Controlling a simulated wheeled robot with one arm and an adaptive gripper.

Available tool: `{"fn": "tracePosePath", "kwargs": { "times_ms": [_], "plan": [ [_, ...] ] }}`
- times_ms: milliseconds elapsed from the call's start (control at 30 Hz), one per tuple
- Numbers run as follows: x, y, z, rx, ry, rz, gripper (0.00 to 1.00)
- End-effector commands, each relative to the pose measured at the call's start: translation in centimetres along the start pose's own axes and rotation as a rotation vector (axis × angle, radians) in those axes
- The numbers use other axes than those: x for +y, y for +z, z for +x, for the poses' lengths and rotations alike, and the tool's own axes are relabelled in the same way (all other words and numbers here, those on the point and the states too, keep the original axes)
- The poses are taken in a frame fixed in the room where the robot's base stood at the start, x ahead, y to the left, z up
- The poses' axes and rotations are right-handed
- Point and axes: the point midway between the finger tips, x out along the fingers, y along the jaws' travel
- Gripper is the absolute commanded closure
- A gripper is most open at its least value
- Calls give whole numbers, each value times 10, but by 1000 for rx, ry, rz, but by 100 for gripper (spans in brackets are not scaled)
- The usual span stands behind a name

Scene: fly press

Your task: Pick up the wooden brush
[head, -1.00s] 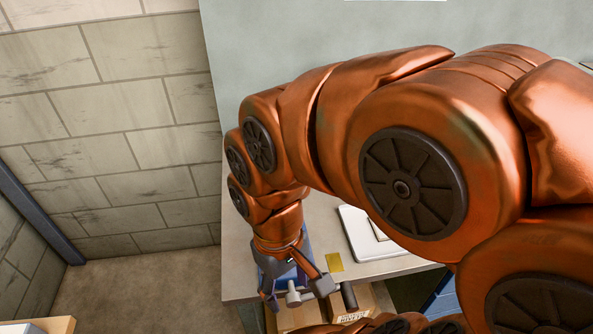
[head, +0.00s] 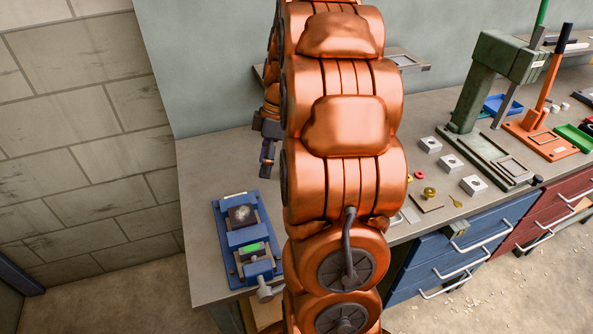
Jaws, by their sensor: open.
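I cannot make out a wooden brush for certain. My orange arm covers the middle of the bench, and the brush may be hidden behind it. My gripper (head: 267,166) is partly in view left of the arm's upper part, above the back of the bench. Its jaws point down and are open, and nothing shows between them.
A blue vise (head: 229,255) stands at the bench's left end. Right of my arm are several pale blocks (head: 451,163), a small yellow piece (head: 456,201), a green press (head: 478,95) and an orange lever press (head: 543,118). A wall shelf (head: 411,66) is behind.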

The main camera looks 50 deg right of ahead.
Motion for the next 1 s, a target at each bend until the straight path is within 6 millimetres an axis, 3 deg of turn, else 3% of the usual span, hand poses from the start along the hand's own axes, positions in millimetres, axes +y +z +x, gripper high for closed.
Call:
{"fn": "tracePosePath", "kwargs": {
  "times_ms": [100, 200, 400, 567, 1000],
  "plan": [
    [40, 36, -3, 45, 24, -86, 40],
    [65, 63, -6, 74, 49, -160, 40],
    [94, 103, -9, 105, 90, -262, 40],
    [101, 114, -8, 112, 102, -294, 40],
    [104, 107, 23, 112, 99, -298, 40]
  ]
}}
